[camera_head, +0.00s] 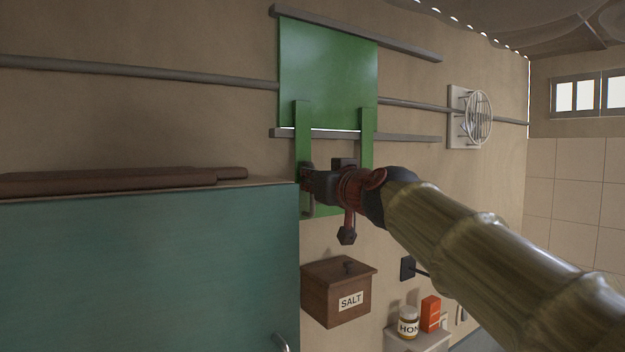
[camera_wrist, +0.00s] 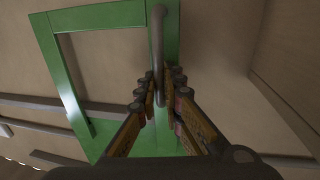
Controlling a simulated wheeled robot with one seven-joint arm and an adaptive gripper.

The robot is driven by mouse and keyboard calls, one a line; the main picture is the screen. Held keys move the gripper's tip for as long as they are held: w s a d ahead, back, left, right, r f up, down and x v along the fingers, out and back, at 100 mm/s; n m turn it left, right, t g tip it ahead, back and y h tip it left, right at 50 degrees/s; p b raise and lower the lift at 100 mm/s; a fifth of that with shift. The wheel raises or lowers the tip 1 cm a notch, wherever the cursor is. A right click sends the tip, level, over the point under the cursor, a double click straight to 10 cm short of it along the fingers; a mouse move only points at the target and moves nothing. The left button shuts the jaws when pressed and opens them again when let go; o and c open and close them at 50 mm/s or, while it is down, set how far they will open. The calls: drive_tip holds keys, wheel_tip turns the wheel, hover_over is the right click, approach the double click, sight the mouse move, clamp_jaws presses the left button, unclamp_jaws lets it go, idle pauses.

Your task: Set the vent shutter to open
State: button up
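The vent shutter (camera_head: 328,72) is a green panel between two grey rails on the wall in the head view. Two green strips run down from it to a lower green bar. In the wrist view the green frame (camera_wrist: 98,17) fills the upper left. A grey bar handle (camera_wrist: 157,35) stands off this frame. My gripper (camera_head: 308,178) is at the lower left of the frame. In the wrist view its fingers (camera_wrist: 164,86) are on both sides of the handle, with a gap visible on the right. The fingers look apart, not closed on the handle.
A teal cabinet (camera_head: 140,270) with brown boards (camera_head: 110,181) on top stands left. Below my gripper are a salt box (camera_head: 335,293), a honey jar (camera_head: 408,322) and an orange box (camera_head: 430,313). A round fan-like vent (camera_head: 477,117) is on the wall at right.

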clamp_jaws()
idle(0.3)
drive_tip(key=shift+f, duration=0.1)
drive_tip(key=w+d+b, duration=0.3)
drive_tip(key=w+d, duration=0.4)
drive_tip(key=d, duration=0.3)
drive_tip(key=w+d+b, duration=0.2)
drive_tip(key=w+d, duration=0.5)
drive_tip(key=d, duration=0.3)
drive_tip(key=shift+d+b, duration=0.4)
drive_tip(key=shift+w, duration=0.1)
drive_tip(key=shift+o, duration=1)
unclamp_jaws()
